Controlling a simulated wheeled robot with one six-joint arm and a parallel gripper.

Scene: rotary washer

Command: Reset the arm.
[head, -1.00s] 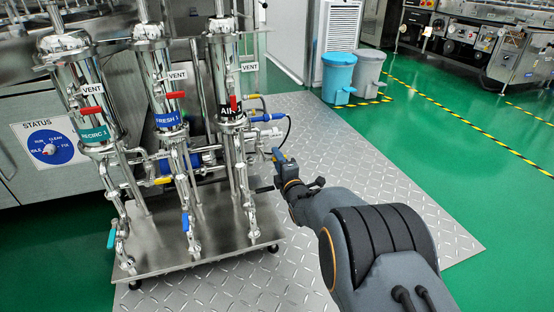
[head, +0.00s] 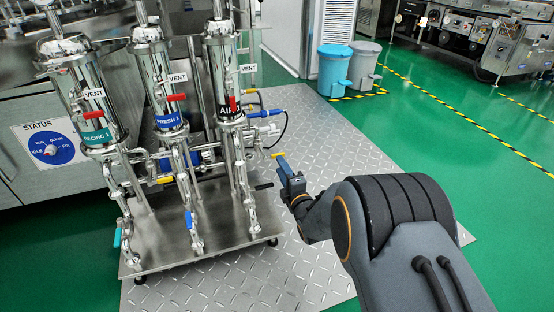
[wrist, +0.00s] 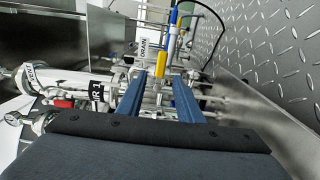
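My gripper (head: 285,170) is on the right side of the filter rack, above the diamond-plate floor. In the wrist view its two blue fingers (wrist: 160,78) stand apart with nothing held between them. The rack carries three steel filter housings, labelled RECIRC 1 (head: 90,105), FRESH 1 (head: 162,85) and AIR (head: 222,75). Each has a red vent handle. In the head view the gripper looks close to the rack's right-hand piping; I cannot tell the exact gap.
A blue bin (head: 334,70) and a grey bin (head: 364,65) stand behind on the green floor. The diamond-plate floor (head: 335,130) is clear to the right of the rack.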

